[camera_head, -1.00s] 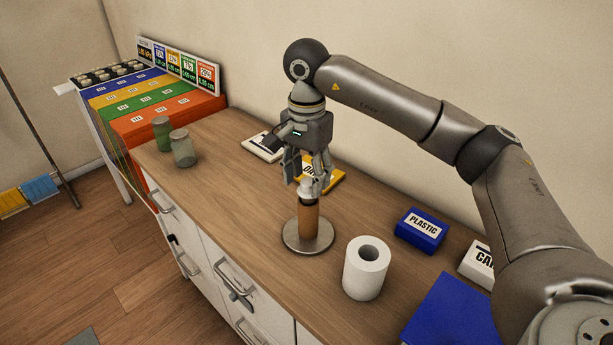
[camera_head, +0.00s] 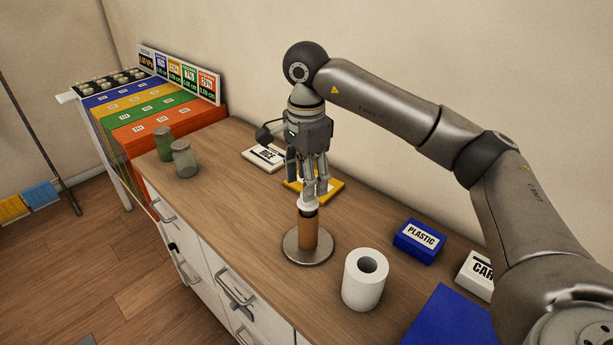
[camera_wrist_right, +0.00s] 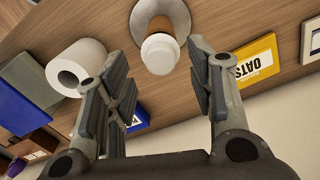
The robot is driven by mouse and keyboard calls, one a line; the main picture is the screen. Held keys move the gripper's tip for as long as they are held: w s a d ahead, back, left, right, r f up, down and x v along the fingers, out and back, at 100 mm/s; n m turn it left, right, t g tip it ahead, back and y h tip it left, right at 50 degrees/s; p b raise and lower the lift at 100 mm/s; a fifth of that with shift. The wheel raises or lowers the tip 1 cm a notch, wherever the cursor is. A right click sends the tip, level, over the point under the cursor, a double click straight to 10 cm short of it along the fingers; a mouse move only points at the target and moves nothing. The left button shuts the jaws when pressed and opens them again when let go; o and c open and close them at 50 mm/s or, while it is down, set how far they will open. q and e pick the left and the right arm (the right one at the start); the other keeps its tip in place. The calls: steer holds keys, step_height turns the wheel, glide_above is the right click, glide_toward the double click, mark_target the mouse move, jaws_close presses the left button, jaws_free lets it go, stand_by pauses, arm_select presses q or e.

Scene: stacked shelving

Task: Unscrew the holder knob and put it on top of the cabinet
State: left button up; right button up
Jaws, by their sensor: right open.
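The holder is a brown upright post (camera_head: 308,236) on a round metal base (camera_head: 292,251) on the cabinet top. A pale white knob (camera_head: 307,202) sits at its upper end, with a dark band just below it. My right gripper (camera_head: 308,192) points down over the knob with its fingertips close around or just above it. In the right wrist view the fingers are apart, with clear space on both sides of the knob (camera_wrist_right: 160,54). Contact is not visible. My left gripper is not in view.
A white paper roll (camera_head: 365,280) stands right of the holder. A yellow box (camera_head: 328,188) lies behind it; a blue PLASTIC box (camera_head: 420,241) is to the right. Two jars (camera_head: 184,159) stand at the left. The wooden cabinet top (camera_head: 230,205) is clear left of the holder.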

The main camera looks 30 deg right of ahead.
steer(key=m, duration=0.4)
steer(key=shift+w+m, duration=0.1)
steer(key=shift+m, duration=0.2)
steer(key=m, duration=0.4)
steer(key=shift+p, duration=0.4)
steer(key=m, duration=0.4)
steer(key=shift+w+d+m, duration=0.1)
steer(key=shift+d+m, duration=0.05)
steer(key=shift+m, duration=0.25)
steer(key=m+p, duration=0.1)
steer(key=m, duration=0.3)
steer(key=shift+d+m, duration=0.1)
steer(key=shift+m, duration=0.3)
steer(key=shift+f+b, duration=1.25)
steer(key=shift+f, duration=0.5)
steer(key=shift+c, duration=0.2)
